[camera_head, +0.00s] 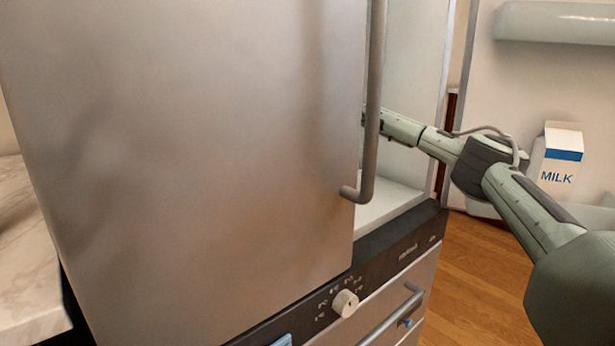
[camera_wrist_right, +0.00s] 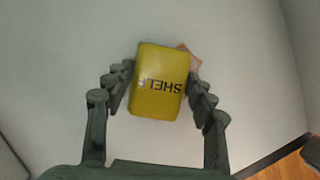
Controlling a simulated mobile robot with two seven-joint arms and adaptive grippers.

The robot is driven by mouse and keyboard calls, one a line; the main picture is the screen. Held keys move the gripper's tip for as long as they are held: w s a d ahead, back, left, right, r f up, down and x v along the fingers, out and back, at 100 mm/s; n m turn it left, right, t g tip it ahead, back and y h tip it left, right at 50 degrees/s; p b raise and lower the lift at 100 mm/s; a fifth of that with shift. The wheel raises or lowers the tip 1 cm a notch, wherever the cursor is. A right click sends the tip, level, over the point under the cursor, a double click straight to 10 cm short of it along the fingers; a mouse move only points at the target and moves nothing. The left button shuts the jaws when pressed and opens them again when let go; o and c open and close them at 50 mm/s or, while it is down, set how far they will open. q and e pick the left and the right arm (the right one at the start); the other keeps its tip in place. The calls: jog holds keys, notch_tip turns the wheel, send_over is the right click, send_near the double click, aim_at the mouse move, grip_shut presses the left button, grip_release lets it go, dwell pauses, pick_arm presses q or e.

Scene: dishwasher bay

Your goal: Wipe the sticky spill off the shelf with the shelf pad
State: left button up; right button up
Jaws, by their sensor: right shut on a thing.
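The yellow shelf pad (camera_wrist_right: 158,98), marked "SHELF", is between the fingers of my right gripper (camera_wrist_right: 160,82) in the right wrist view. The gripper is shut on it. The pad is over or on the pale shelf (camera_wrist_right: 70,75); I cannot tell whether it touches. A thin tan-orange patch, probably the spill (camera_wrist_right: 193,60), shows past the pad's upper right edge; the pad may hide the rest. In the head view my right arm reaches into the cabinet, and the door hides the gripper and pad. My left gripper is not in view.
A large metal door (camera_head: 190,150) with a vertical handle (camera_head: 374,100) fills the head view's left and middle. At right, an open door holds a milk carton (camera_head: 558,165). Below are a control panel with a knob (camera_head: 345,303) and a drawer handle (camera_head: 390,315).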

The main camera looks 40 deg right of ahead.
jog(key=shift+d+f+p, duration=0.1)
jog(key=shift+d+p, duration=0.45)
jog(key=shift+d, duration=1)
jog(key=shift+d+p, duration=0.45)
jog(key=shift+d, duration=0.2)
jog(key=shift+w+d+p, duration=0.2)
jog(key=shift+d+p, duration=0.3)
jog(key=shift+d, duration=0.6)
jog(key=shift+p, duration=0.45)
jog(key=shift+s+a, duration=0.1)
jog(key=shift+a, duration=2.15)
jog(key=shift+s+a+p, duration=0.2)
jog(key=shift+a+p, duration=0.05)
jog(key=shift+a, duration=1.4)
jog(key=shift+s+a+p, duration=0.15)
jog(key=shift+a+p, duration=0.1)
jog(key=shift+a, duration=1.4)
